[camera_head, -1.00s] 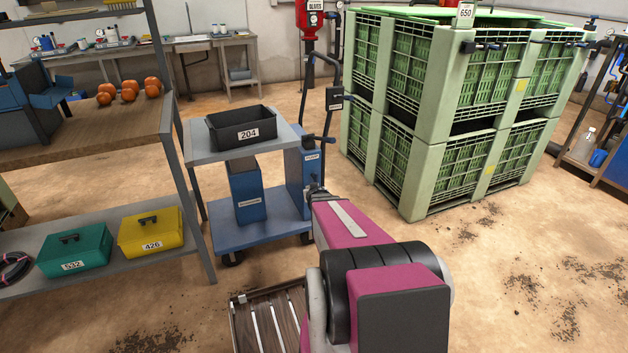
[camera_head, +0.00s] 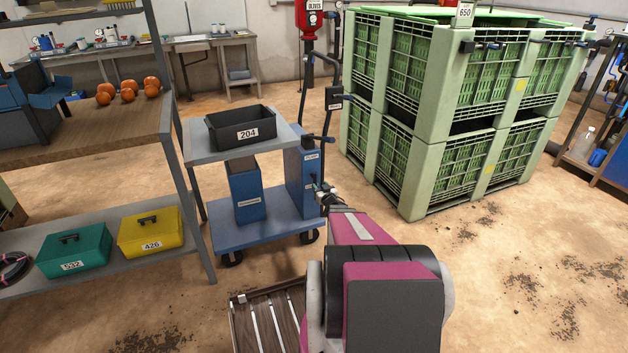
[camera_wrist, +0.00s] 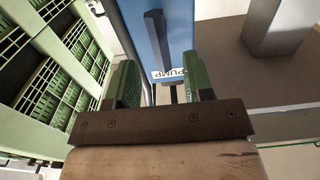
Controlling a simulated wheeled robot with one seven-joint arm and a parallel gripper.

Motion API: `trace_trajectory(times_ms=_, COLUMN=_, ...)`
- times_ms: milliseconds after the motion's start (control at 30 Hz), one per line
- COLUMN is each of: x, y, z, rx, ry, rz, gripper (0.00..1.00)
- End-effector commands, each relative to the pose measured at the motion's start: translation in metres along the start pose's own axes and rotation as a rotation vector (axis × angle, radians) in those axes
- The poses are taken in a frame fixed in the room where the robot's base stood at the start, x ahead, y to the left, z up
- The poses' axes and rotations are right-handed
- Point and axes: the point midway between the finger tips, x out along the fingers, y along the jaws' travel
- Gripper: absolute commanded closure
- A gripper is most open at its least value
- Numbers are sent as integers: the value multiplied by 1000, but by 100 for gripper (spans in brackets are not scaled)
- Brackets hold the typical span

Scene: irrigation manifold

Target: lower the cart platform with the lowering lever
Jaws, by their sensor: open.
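The cart (camera_head: 262,232) has a raised grey platform (camera_head: 205,151) above its blue base. A black bin (camera_head: 240,126) marked 204 sits on the platform. At the cart's right stands a blue column (camera_head: 294,180) with a PUMP label and a dark lever (camera_head: 319,138) above that label. A lower label and lever are partly hidden by my gripper (camera_head: 327,196). In the wrist view, my gripper (camera_wrist: 160,88) is open, its green fingers apart before the column (camera_wrist: 172,28). A dark bar (camera_wrist: 155,40) stands on the column beyond the upside-down PUMP label. I see no grip on it.
Stacked green crates (camera_head: 430,130) stand close to the right of the cart. A shelf unit (camera_head: 170,120) with green and yellow toolboxes is at the left. A slatted wooden crate (camera_head: 270,318) is near my arm. Floor at the right front is open.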

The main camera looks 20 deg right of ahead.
Motion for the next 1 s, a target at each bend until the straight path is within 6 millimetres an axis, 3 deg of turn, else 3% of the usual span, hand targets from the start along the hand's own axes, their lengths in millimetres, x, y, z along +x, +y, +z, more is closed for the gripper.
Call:
trace_trajectory(times_ms=200, x=43, y=2, z=1, rx=-1, ry=1, rz=0, gripper=53)
trace_trajectory(times_ms=400, x=71, y=1, z=1, rx=-1, ry=-1, rz=0, gripper=53)
trace_trajectory(times_ms=767, x=78, y=1, z=0, rx=-1, ry=-1, rz=1, gripper=53)
trace_trajectory(times_ms=900, x=77, y=0, z=0, rx=0, ry=-1, rz=1, gripper=95)
trace_trajectory(times_ms=933, x=77, y=0, z=0, rx=0, ry=-1, rz=1, gripper=100)
trace_trajectory(times_ms=1000, x=77, y=1, z=0, rx=0, ry=-1, rz=1, gripper=100)
